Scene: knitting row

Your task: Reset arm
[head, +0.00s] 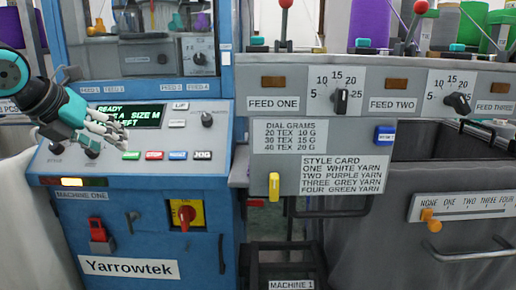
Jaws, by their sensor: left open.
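My left arm comes in from the left edge. My left gripper (112,130) is open, with its grey fingers pointing right over the control panel (226,150) of the blue machine. The fingers look empty. I cannot tell whether they touch the panel. My right gripper is not in view.
Below are a red switch (101,232) and a red knob on a yellow plate (185,216). To the right are feed dials (341,98), a yellow lever (274,186), a style card (343,174) and a grey bin with an orange slider (431,219). Yarn cones stand above.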

